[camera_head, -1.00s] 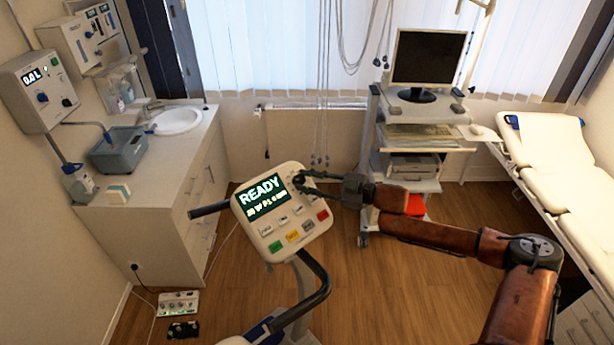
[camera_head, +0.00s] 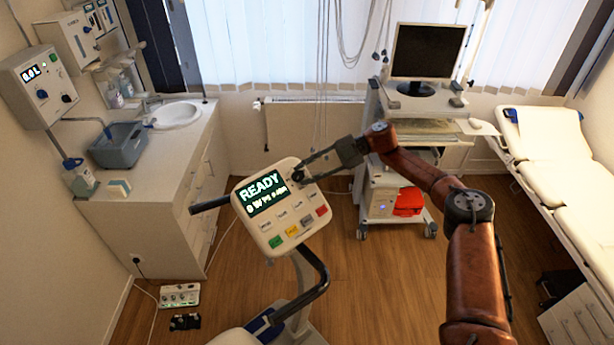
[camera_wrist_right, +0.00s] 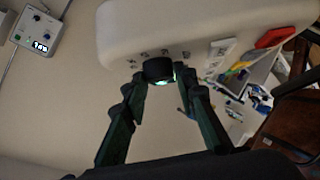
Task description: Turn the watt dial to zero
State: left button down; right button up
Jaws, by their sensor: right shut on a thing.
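The watt dial (camera_wrist_right: 158,70) is a round black knob on the white bike console (camera_head: 278,236), at its upper right, beside the display. In the head view the dial (camera_head: 297,178) is small and partly covered by my fingers. The display (camera_head: 262,196) is lit and reads "READY", with a smaller line below that appears to start with "0 W". My right gripper (camera_head: 301,174) comes in from the right and is shut on the dial. In the right wrist view my right gripper's fingers (camera_wrist_right: 160,88) sit on either side of the knob. My left gripper is out of view.
Flat buttons and green, yellow and red keys (camera_head: 307,224) sit on the console below the display. Black handlebars (camera_head: 318,275) stick out around it. A trolley with a monitor (camera_head: 428,52) stands behind my right arm. A white couch (camera_head: 552,160) is at the right.

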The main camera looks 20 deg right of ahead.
jog(key=shift+a+n+g+h, duration=0.15)
jog(key=shift+n+g+h, duration=0.15)
jog(key=shift+n+g, duration=0.25)
jog(key=shift+f+n+b, duration=0.1)
jog(key=shift+n+b, duration=0.15)
jog(key=shift+b, duration=0.05)
jog(key=o, duration=1.2)
jog(key=shift+c, duration=0.2)
jog(key=shift+w+r, duration=0.1)
jog(key=shift+r, duration=0.1)
jog(key=v, duration=0.7)
jog(key=shift+d, duration=0.25)
